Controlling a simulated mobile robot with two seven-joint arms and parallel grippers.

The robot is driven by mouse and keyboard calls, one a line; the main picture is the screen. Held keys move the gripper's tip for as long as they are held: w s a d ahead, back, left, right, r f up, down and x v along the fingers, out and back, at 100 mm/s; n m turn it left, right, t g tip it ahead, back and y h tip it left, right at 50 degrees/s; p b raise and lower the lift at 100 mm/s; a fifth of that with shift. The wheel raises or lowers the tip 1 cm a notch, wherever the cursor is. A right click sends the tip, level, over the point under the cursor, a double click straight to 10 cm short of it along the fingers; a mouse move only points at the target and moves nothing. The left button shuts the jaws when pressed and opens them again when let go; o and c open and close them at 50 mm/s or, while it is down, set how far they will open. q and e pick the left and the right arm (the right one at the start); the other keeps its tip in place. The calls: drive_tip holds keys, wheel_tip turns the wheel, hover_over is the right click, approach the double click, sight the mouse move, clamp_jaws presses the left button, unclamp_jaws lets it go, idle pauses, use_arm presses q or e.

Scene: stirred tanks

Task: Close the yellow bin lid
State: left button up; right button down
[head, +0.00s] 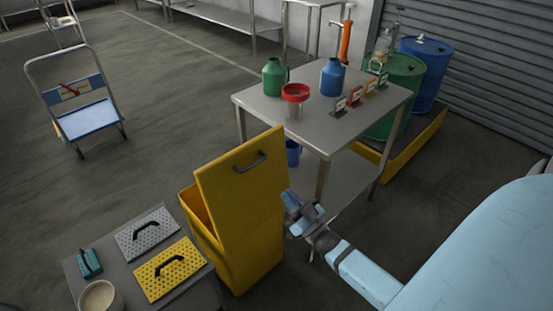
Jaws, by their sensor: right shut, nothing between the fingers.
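The yellow bin (245,262) stands on the floor in the middle of the view. Its yellow lid (238,190), with a dark handle (249,162), is raised and tilted up, and an opening shows at its left side. My right gripper (289,197) is at the right edge of the lid, close to it; I cannot tell whether they touch. The gripper is shut with nothing in it. My left gripper is not in view.
A low table (205,292) with perforated plates stands at front left. Drums stand back right. Open floor lies left.

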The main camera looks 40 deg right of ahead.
drive_tip(key=w+f+x, duration=0.1)
drive_tip(key=f+x, duration=0.1)
drive_tip(key=x, duration=0.9)
drive_tip(key=shift+w+a+f+b, duration=0.15)
drive_tip(key=shift+w+f+b, duration=0.1)
drive_tip(key=shift+b, duration=0.1)
